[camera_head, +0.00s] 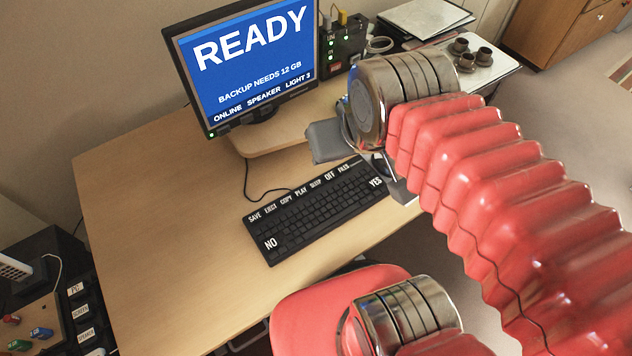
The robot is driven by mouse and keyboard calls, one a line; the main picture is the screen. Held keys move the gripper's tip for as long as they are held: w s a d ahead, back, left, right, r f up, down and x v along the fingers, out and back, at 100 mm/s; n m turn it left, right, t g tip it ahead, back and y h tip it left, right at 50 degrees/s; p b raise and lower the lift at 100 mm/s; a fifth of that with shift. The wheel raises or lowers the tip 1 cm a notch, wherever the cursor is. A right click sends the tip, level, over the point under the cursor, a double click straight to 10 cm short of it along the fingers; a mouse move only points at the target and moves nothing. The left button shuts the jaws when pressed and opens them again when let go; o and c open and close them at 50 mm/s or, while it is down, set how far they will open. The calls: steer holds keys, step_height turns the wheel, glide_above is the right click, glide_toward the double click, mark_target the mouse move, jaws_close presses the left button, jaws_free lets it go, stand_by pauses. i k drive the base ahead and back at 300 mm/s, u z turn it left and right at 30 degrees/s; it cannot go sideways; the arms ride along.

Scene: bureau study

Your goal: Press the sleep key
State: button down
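A black keyboard (318,208) lies on the wooden desk. Its top row has white-lettered keys: SAVE, EJECT, COPY, PLAY, a small blurred label that appears to be SLEEP (316,184), OFF and FILES. Large NO (271,243) and YES (376,182) keys sit at its lower left and right end. My gripper (366,168) is around the keyboard's right end in the picture, mostly hidden behind my shiny wrist. Grey parts of it show at two sides of the wrist. Its fingertips are not clear, and I cannot tell its height over the desk or any contact.
A monitor (250,62) reading READY stands on a raised shelf behind the keyboard. A black box with cables (343,42) and a tray with dark cups (484,62) are at the back right. The desk's left part is clear.

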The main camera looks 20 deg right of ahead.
mark_target(316, 184)
steer(key=u, duration=2.7)
steer(key=k, duration=0.45)
steer(key=u, duration=0.35)
